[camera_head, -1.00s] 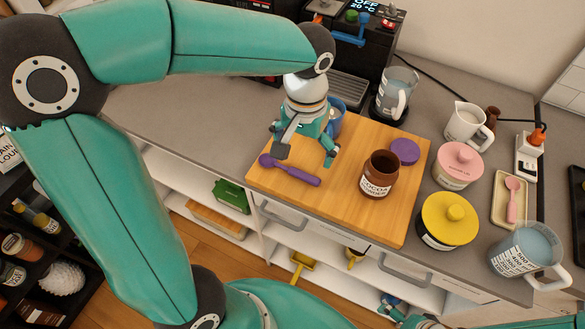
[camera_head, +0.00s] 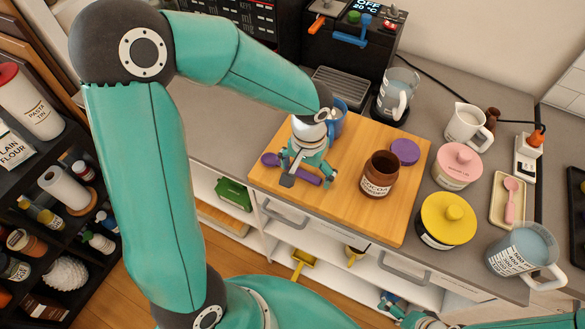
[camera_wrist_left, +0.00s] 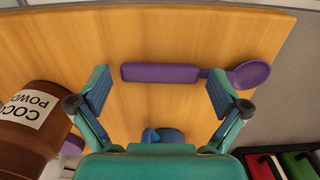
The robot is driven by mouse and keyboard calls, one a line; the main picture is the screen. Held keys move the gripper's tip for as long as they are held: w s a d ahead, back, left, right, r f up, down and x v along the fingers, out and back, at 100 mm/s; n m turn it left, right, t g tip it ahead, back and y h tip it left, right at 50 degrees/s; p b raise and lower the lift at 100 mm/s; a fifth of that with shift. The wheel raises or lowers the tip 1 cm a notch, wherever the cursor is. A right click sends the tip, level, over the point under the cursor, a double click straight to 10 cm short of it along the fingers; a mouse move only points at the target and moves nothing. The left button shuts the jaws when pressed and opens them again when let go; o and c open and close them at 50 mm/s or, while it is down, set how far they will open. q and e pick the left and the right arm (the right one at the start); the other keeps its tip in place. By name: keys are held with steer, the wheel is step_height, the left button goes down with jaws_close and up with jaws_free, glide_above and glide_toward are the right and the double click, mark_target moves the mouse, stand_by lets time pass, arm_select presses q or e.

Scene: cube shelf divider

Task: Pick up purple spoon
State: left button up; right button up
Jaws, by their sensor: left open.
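The purple spoon (camera_head: 271,160) lies on the wooden cutting board (camera_head: 350,215), near its left edge. My left gripper (camera_head: 308,180) is open and low over the spoon, hiding part of its handle. In the left wrist view, the spoon (camera_wrist_left: 160,73) lies across the view, its bowl at right. There, the open fingers of my left gripper (camera_wrist_left: 158,88) point toward the handle, one near each end. Nothing is held. Part of my right gripper (camera_head: 392,304) shows at the bottom edge; its jaws are unclear.
An open brown cocoa jar (camera_head: 379,174) and its purple lid (camera_head: 405,151) stand on the board, right of my left gripper. A blue mug (camera_head: 337,117) is behind the gripper. A yellow-lidded jar (camera_head: 446,219) and pink-lidded jar (camera_head: 457,166) stand farther right.

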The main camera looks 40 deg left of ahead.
arm_select(q)
steer(key=shift+c, duration=0.2)
steer(key=c, duration=0.8)
steer(key=shift+s+d, duration=0.1)
steer(key=shift+c, duration=0.5)
steer(key=shift+s, duration=0.1)
